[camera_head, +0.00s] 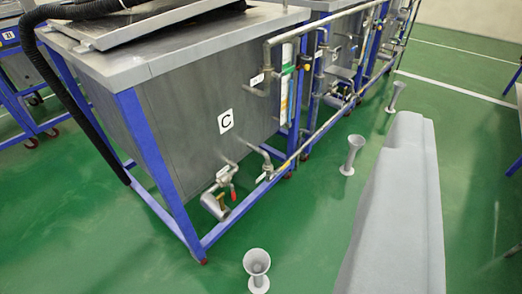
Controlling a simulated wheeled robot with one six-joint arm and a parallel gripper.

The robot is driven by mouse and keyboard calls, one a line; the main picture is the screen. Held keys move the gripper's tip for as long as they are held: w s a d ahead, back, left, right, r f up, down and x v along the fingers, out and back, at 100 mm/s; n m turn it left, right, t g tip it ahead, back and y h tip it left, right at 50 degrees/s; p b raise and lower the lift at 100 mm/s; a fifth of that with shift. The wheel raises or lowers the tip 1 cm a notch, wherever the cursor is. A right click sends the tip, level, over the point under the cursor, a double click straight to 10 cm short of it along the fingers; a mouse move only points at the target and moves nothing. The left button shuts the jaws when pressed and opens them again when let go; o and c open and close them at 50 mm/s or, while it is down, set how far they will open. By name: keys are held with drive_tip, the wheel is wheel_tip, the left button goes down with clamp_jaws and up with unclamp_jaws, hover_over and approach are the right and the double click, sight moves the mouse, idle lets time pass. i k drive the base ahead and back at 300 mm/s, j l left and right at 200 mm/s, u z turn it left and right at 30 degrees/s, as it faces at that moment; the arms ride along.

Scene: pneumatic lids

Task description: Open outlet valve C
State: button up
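The tank marked C (185,100) is a grey metal box in a blue frame, at the left and centre. Its black "C" on a white label (225,121) faces me. Low on this face is a silver outlet valve (223,175) with a small red handle (233,191) pointing down. A wide short pipe end (213,206) with a brass-coloured part sits just below it. The valve is small in view, and I cannot tell its exact setting. My gripper does not show in this view.
A smooth grey body (395,205), possibly mine, fills the lower right. Grey funnel-topped stands (257,268) dot the green floor, one near the valve, another (352,155) farther back. Pipes (325,125) run along the tanks. A black hose (62,85) hangs at left.

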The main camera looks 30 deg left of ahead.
sight(287, 162)
drive_tip(key=i+j+u, duration=0.1)
drive_tip(key=i+u, duration=0.2)
drive_tip(key=i, duration=0.15)
drive_tip(key=i+u, duration=0.3)
drive_tip(key=i+l, duration=0.05)
drive_tip(key=i, duration=0.05)
